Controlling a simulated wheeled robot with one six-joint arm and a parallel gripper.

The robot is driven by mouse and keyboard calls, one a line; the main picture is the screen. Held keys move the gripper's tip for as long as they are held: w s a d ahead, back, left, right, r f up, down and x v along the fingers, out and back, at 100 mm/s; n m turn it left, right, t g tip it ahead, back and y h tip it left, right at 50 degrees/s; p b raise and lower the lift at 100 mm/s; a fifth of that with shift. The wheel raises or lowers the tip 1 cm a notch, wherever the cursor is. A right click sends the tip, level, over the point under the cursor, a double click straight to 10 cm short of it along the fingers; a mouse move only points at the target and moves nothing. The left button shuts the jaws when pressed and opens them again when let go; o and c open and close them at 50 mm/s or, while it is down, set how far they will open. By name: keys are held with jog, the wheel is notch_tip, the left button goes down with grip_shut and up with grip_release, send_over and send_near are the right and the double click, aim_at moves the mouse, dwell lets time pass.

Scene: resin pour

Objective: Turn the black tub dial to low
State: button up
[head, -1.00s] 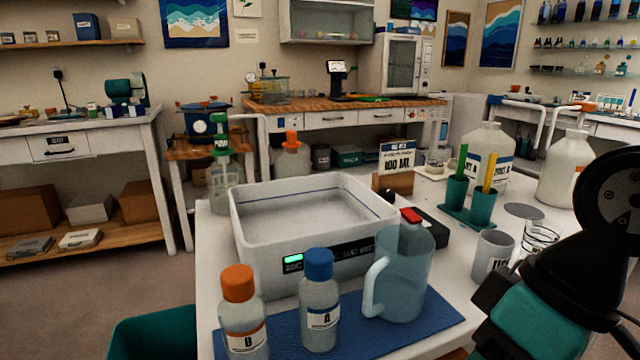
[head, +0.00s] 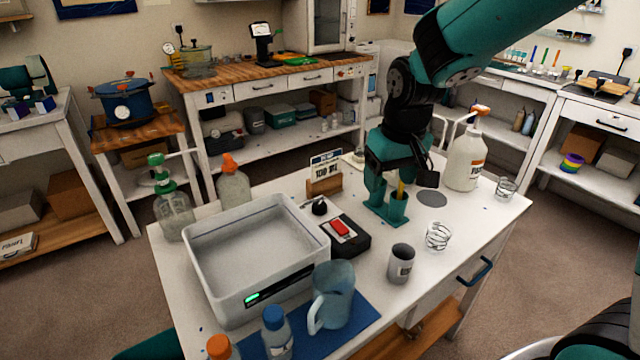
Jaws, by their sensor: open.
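A small black dial (head: 320,207) stands at the right side of the white tub (head: 205,312), near its back right corner. Its pointer and marks are too small to read. A black box with a red switch (head: 340,228) sits just in front of it. My gripper (head: 402,178) is open and points down over the back right of the table, to the right of the dial and apart from it. It hides part of the teal stir-stick holder (head: 397,208) and the sticks. I cannot tell whether it touches them.
A label card on a wooden block (head: 324,186) stands behind the dial. A blue jug (head: 332,290), a grey cup (head: 401,263) and a clear glass (head: 438,237) stand towards the front. A large white bottle (head: 465,160) is right of my gripper.

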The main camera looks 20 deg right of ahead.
jog(key=n+g, duration=0.2)
send_near(319, 205)
notch_tip(319, 205, down, 9)
jog(key=shift+f+p, duration=0.2)
jog(key=shift+p, duration=0.7)
jog(key=shift+c, duration=0.2)
jog(key=c, duration=0.9)
